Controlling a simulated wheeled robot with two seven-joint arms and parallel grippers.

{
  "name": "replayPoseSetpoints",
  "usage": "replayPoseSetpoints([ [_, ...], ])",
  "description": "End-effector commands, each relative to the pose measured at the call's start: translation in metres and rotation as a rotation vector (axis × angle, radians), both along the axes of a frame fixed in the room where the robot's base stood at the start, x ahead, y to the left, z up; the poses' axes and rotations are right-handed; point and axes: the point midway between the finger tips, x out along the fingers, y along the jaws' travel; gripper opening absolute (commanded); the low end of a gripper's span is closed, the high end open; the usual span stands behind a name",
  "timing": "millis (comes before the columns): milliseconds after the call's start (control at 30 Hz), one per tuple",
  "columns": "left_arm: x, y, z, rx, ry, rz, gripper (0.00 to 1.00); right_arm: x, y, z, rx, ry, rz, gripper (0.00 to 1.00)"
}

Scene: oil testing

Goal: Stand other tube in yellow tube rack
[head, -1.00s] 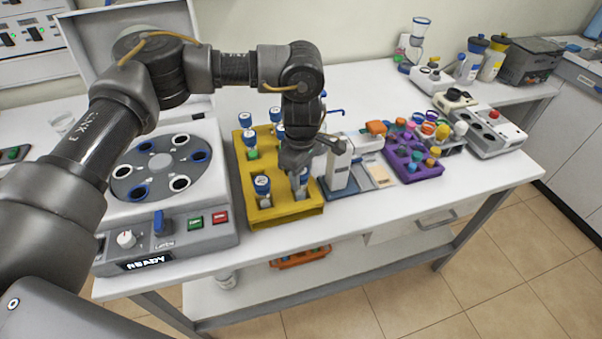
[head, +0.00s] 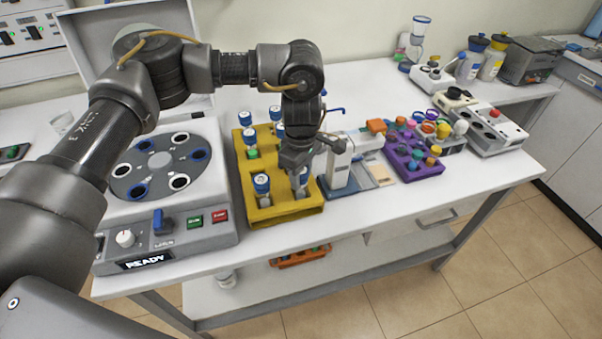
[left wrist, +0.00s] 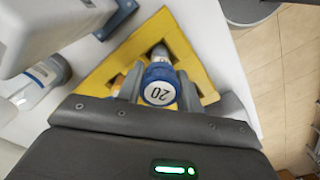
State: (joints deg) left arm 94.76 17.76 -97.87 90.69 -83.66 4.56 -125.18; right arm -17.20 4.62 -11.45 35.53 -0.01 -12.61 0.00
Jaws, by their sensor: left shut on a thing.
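The yellow tube rack (head: 285,216) stands on the bench just right of the centrifuge. Several blue-capped tubes stand in it, among them one at the front left (head: 262,188). My left gripper (head: 299,178) is over the front right part of the rack, pointing down and shut on a tube. In the left wrist view that tube has a blue cap (left wrist: 160,88) marked 20 between the fingers (left wrist: 158,90), with the yellow rack (left wrist: 105,72) around it. The tube's lower end is hidden, so its depth in the rack cannot be told. My right gripper is not in view.
The centrifuge (head: 165,242) with its lid raised stands to the left. A white device (head: 338,172) on a blue base is close to the rack's right side. A purple rack (head: 413,165) of coloured caps stands farther right. The bench front right is clear.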

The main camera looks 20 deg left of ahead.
Motion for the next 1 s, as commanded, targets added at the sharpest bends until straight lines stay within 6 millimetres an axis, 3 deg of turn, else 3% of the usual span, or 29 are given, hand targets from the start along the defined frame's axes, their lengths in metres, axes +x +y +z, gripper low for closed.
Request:
replayPoseSetpoints([
  [33,0.000,0.000,0.000,0.000,0.000,0.000,0.13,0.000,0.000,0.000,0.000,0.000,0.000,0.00],
  [67,0.000,0.000,0.000,0.000,0.000,0.000,0.38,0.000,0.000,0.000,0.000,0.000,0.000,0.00],
  [233,0.000,0.000,0.000,0.000,0.000,0.000,0.61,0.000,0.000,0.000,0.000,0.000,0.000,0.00],
  [500,0.000,0.000,0.000,0.000,0.000,0.000,0.61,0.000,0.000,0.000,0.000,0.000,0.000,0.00],
  [633,0.001,0.000,0.010,0.001,-0.004,-0.001,0.61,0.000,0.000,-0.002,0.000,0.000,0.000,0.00],
  [1000,0.001,0.000,0.079,0.001,-0.006,0.000,0.61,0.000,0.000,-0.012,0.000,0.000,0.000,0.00],
])
